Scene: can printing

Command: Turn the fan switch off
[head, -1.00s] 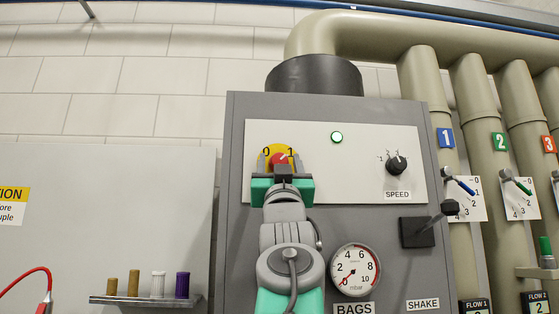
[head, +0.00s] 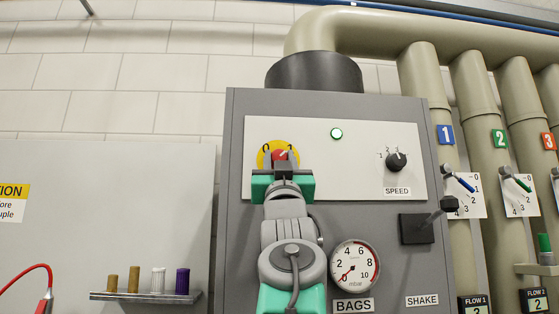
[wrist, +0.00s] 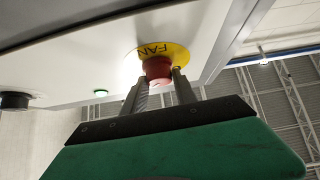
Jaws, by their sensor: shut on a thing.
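The fan switch is a red knob (head: 279,154) on a round yellow plate (head: 262,157) marked 0 and 1, on the white control panel. Its pale mark seems to lean toward the 1. In the wrist view the red knob (wrist: 158,68) stands out from the yellow plate (wrist: 176,55), which reads FAN. My gripper (head: 281,163) is in front of the switch in the head view. In the wrist view my gripper (wrist: 157,76) has one finger on each side of the knob, shut on it. The gripper hides the lower part of the switch in the head view.
A lit green lamp (head: 336,134) and the black SPEED knob (head: 396,161) are right of the switch. A black SHAKE lever (head: 449,205) juts out at lower right. A pressure gauge (head: 355,266) sits below. A small shelf (head: 145,296) holds several cylinders at left.

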